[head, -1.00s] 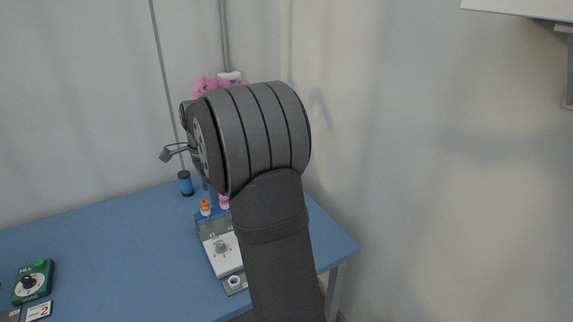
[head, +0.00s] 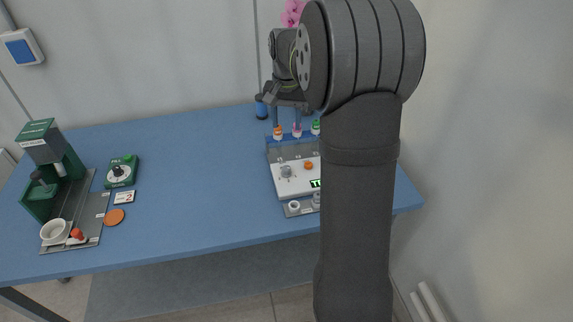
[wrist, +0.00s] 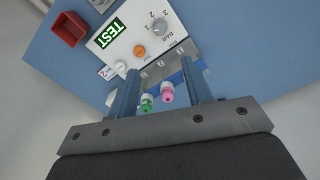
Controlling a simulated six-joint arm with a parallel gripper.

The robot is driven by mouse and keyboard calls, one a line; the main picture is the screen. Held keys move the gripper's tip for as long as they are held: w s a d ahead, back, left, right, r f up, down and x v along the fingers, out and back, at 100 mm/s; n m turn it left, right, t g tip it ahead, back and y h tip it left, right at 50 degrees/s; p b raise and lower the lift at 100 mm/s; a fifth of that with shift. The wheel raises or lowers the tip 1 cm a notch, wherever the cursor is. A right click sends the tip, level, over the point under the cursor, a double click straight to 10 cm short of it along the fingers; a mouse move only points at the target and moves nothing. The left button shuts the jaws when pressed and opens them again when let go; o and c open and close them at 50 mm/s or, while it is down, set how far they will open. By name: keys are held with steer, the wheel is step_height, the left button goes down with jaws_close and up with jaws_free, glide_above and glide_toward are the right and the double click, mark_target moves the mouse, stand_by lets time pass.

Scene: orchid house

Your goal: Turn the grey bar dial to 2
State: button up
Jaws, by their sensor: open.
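The grey bar dial (head: 286,171) sits on a white panel (head: 282,190) at the right of the table. In the wrist view the dial (wrist: 160,25) is at top centre, with 1, 2 and 3 printed around it and BAR beside it. I cannot tell which number it points at. My gripper (wrist: 160,68) is open, its two fingers apart and pointing toward the panel. The dial appears beyond the fingertips, not between them. In the head view my gripper (head: 287,120) hangs near the panel's back edge, partly hidden by my arm.
Orange-capped (head: 278,133), pink-capped (wrist: 167,93) and green-capped (wrist: 147,104) vials stand at the panel's back. An orange button (wrist: 139,51), TEST sign (wrist: 111,33) and red box (wrist: 68,30) are nearby. A green dial box (head: 121,172) and card reading 2 (head: 124,198) lie left; mid-table is clear.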

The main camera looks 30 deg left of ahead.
mark_target(286, 168)
step_height(286, 168, down, 17)
steer(key=shift+f, duration=0.1)
stand_by(0.3)
steer(key=c, duration=1)
steer(key=shift+m, duration=0.4)
steer(key=m, duration=0.5)
steer(key=shift+m, duration=0.3)
steer(key=m, duration=0.5)
steer(key=shift+m, duration=0.4)
